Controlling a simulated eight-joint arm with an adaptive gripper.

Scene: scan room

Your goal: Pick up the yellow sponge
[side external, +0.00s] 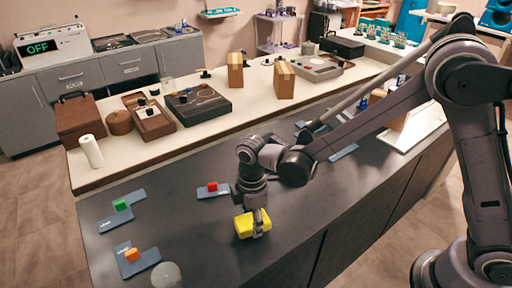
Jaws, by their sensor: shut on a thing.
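The yellow sponge (244,225) is a bright yellow block at the front middle of the dark counter. My gripper (258,222) points down at it from above and is shut on it, with a finger showing against its right part. The far finger is hidden. I cannot tell whether the sponge rests on the counter or is slightly raised.
A red block (212,186), a green block (120,205) and an orange block (132,254) sit on blue-grey plates on the dark counter (190,235). A pale round thing (166,275) stands at the front edge. A light bench (240,120) with boxes lies behind.

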